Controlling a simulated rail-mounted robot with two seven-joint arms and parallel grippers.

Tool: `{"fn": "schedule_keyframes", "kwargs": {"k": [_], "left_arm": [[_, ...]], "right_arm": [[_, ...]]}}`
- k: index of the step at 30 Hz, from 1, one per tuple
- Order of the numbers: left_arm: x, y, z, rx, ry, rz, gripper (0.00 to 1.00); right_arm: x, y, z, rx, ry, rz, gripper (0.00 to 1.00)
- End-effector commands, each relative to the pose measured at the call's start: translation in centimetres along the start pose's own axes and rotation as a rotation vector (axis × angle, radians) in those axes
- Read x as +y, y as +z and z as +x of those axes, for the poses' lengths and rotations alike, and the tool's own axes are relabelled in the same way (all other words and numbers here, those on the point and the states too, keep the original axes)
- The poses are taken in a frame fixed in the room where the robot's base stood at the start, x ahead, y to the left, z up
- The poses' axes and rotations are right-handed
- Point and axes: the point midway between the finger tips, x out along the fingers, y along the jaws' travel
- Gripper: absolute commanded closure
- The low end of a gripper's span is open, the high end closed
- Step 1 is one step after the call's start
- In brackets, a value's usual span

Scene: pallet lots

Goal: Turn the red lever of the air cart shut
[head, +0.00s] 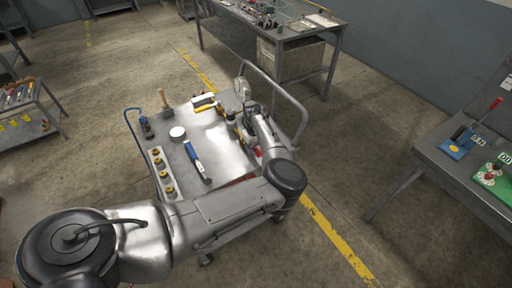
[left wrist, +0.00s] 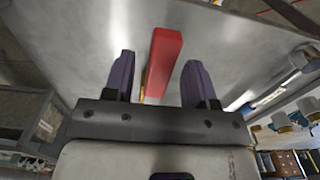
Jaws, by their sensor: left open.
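The red lever (left wrist: 164,62) shows in the left wrist view as a straight red bar in front of a grey metal surface. My left gripper (left wrist: 158,66) is open, with one dark finger on each side of the lever and gaps visible on both sides. The bar's lower end runs down towards the gripper's palm. In the head view, the cart (head: 228,150) has a bright metal top and a handle rail, and my left arm reaches across its right side. The arm hides most of the lever there; only small red patches show beside it. My right gripper is not in view.
The cart top carries a blue-handled tool (head: 196,160), a white round item (head: 178,133), a hammer (head: 165,102) and a strip of brass fittings (head: 163,175). A workbench (head: 338,28) stands behind. A table (head: 440,168) with another red-handled device stands right.

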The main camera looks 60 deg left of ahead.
Motion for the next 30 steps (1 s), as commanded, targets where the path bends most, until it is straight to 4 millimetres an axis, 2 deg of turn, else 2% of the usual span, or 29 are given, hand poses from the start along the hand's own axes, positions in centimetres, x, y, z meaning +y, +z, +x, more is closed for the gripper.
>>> {"fn": "schedule_keyframes", "kwargs": {"k": [6,22,30], "left_arm": [[-0.01,0.00,0.00,0.000,0.000,0.000,0.50],[-0.01,0.00,-0.02,0.000,0.000,0.000,1.00],[0.04,0.06,-0.07,0.000,0.000,0.003,1.00]], "right_arm": [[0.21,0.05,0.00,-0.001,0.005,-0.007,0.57],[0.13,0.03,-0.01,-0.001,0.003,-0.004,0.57],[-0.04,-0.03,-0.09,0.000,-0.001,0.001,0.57]]}}
